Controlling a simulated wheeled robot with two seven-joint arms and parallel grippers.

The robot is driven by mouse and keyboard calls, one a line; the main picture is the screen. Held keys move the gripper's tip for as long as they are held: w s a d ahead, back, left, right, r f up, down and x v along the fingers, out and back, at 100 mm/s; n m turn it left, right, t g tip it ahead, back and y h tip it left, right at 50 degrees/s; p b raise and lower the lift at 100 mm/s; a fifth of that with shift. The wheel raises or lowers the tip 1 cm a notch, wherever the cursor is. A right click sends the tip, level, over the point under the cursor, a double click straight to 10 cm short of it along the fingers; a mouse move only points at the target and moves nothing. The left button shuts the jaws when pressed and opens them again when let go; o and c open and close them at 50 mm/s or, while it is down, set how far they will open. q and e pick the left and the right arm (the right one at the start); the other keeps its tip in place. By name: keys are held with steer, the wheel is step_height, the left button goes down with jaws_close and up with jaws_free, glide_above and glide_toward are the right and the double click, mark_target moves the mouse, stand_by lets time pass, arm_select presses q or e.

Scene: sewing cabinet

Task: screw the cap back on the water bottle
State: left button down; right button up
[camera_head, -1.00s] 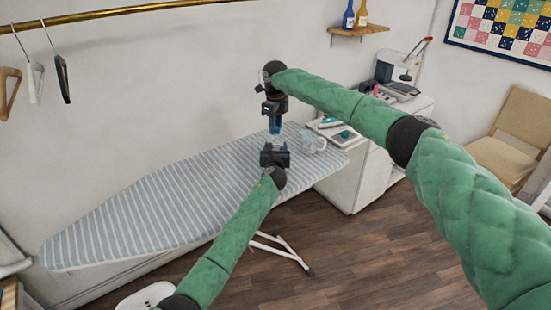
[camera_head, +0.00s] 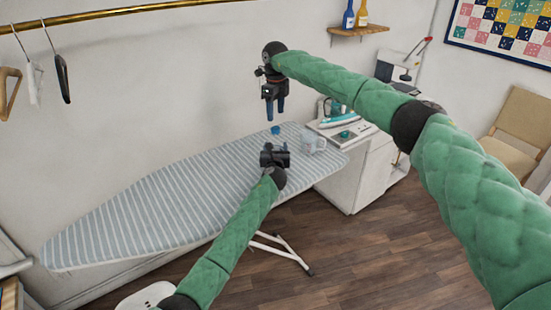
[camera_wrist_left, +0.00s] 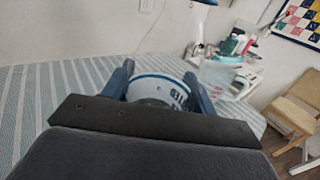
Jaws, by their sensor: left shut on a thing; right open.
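My left gripper (camera_head: 273,157) is shut on the water bottle above the ironing board. The left wrist view shows the bottle (camera_wrist_left: 160,88), white with a blue band and dark lettering, between the two blue fingers. In the head view my left gripper hides most of the bottle. The small blue cap (camera_head: 275,130) shows just above my left gripper, at the bottle's top. Whether it is threaded tight cannot be told. My right gripper (camera_head: 274,106) is open and empty, pointing down above the cap with a gap between them.
The striped ironing board (camera_head: 150,205) has wide bare room to the left. A clear mug (camera_head: 313,143) stands close to the right of the bottle. A white cabinet (camera_head: 350,180) with sewing things on top is at the right.

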step_height(320, 180, up, 6)
steer(key=shift+f, duration=0.1)
stand_by(0.4)
arm_select(q)
steer(key=shift+c, duration=1.9)
jaws_free()
steer(key=s+b, duration=0.1)
steer(key=s, duration=0.6)
steer(key=shift+s+b, duration=0.35)
arm_select(e)
steer(key=shift+f, duration=0.85)
arm_select(q)
steer(key=shift+a+f, duration=0.1)
